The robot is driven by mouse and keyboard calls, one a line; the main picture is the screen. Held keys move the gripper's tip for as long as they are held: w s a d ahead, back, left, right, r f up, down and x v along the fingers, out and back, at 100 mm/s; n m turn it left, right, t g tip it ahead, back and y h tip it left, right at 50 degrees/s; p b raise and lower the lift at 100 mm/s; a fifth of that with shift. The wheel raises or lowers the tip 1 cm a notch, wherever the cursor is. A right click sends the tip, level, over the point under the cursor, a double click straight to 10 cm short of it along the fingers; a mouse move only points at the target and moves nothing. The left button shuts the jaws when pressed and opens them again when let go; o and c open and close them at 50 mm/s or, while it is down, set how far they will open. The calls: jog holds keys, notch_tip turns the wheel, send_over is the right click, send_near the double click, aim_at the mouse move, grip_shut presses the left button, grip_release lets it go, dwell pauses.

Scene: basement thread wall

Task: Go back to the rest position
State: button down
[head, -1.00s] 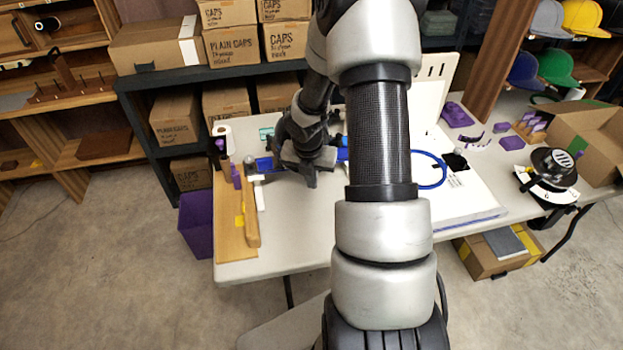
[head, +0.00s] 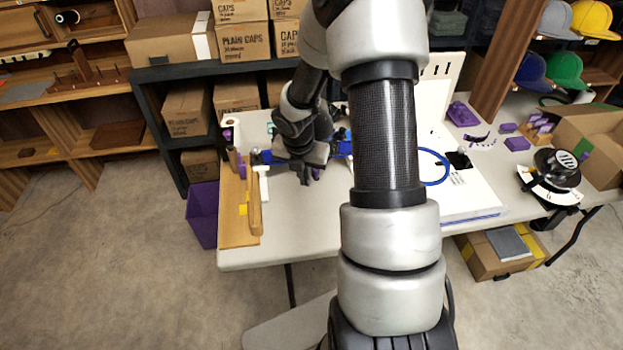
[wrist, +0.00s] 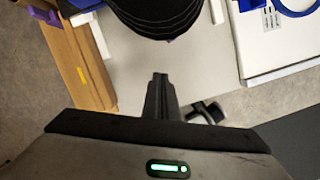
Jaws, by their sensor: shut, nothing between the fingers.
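My gripper (head: 306,178) hangs above the left part of the pale table (head: 300,240) in the head view. In the wrist view its fingers (wrist: 160,95) are together with nothing between them. My arm runs down the middle of the head view and hides part of the table and of the white machine behind it.
A wooden board (head: 236,215) lies along the table's left edge. A white embroidery machine bed (head: 465,205) with a blue hoop (head: 436,167) is to the right. A purple bin (head: 202,214) stands on the floor at left.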

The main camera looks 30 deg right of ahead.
jog(key=s+a+r+m+t+p, duration=0.1)
jog(key=s+a+r+m, duration=0.2)
jog(key=r, duration=0.6)
jog(key=s+a+r+m+h+p, duration=0.1)
jog(key=s+r+m+p, duration=0.1)
jog(key=r+m, duration=0.55)
jog(key=s+a+r+m+t+p, duration=0.1)
jog(key=s+r+m, duration=0.2)
jog(key=r, duration=0.8)
jog(key=s+a+r+m+y+p, duration=0.1)
jog(key=s+a+r+m+p, duration=0.1)
jog(key=s+a+r+m, duration=0.2)
jog(key=s+a+r+m+t+y+p, duration=0.1)
jog(key=s+a+r+m, duration=0.2)
jog(key=s+r+m, duration=0.3)
jog(key=s+m, duration=0.3)
jog(key=m, duration=0.1)
jog(key=shift+s+a+y+p, duration=0.35)
jog(key=shift+s+y+p, duration=0.05)
jog(key=shift+r, duration=0.1)
